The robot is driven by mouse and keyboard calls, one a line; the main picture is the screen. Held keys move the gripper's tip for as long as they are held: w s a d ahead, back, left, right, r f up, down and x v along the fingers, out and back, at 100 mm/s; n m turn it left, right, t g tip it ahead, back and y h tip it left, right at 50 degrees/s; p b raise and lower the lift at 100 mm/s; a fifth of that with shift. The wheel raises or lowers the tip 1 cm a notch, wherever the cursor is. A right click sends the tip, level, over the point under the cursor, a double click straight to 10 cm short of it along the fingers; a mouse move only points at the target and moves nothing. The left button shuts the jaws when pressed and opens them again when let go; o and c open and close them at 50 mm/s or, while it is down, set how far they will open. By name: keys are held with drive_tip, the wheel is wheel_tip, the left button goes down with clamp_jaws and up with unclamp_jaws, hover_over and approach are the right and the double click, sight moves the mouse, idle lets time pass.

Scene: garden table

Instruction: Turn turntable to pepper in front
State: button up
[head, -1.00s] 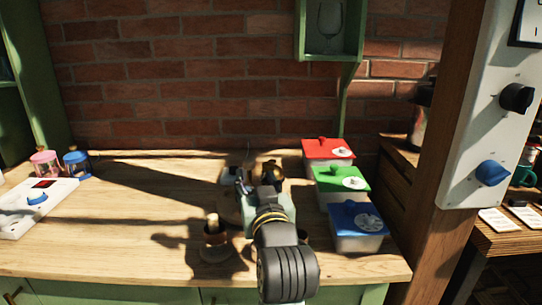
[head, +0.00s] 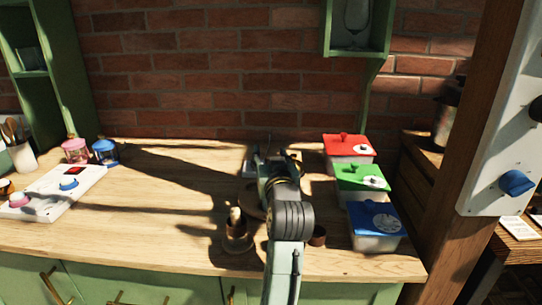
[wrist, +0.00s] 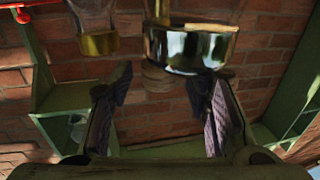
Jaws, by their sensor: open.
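The turntable looks like a round wooden disc (head: 249,206) on the counter, mostly hidden behind my arm. Small items around it cannot be made out, and I cannot tell which is the pepper. My gripper (head: 271,163) reaches over the far side of the disc in the head view. A shiny silver-dark vessel (wrist: 190,52) and a clear jar with a yellow band (wrist: 97,42) lie beyond the fingertips there.
Red (head: 348,146), green (head: 361,178) and blue-lidded boxes (head: 374,219) line the right. The counter's left middle (head: 150,215) is clear.

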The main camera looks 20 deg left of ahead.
drive_tip(key=shift+c, duration=0.4)
clamp_jaws()
idle(0.4)
